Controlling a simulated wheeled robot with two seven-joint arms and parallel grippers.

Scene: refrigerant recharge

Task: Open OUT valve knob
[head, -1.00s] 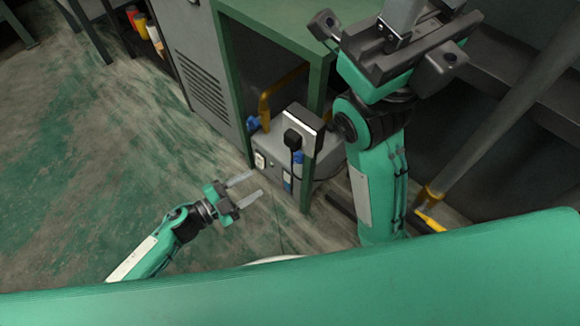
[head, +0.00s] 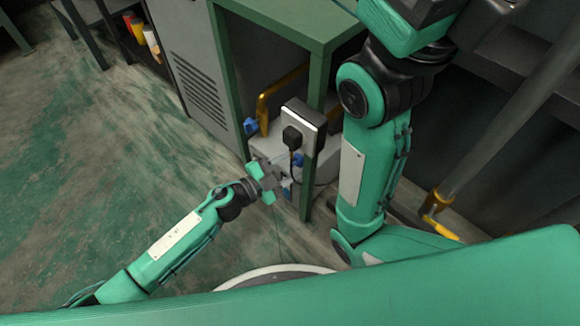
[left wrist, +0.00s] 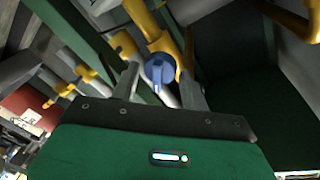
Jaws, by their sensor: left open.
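A blue valve knob (left wrist: 160,68) on a yellow pipe fitting shows in the left wrist view, between the two fingers of my left gripper (left wrist: 159,84). The fingers are open, and I cannot tell whether they touch it. In the head view my left gripper (head: 276,183) is in front of the low grey machine. One blue knob (head: 250,126) shows at the machine's left, and another (head: 298,160) behind the black plug. No label is readable, so I cannot tell which is OUT. My right gripper's fingers are beyond the top edge.
The grey machine (head: 268,147) stands under a green bench (head: 300,22). A socket box with a black plug (head: 292,138) is on the bench leg. A yellow handle (head: 264,102) rises behind the machine. The floor to the left is clear.

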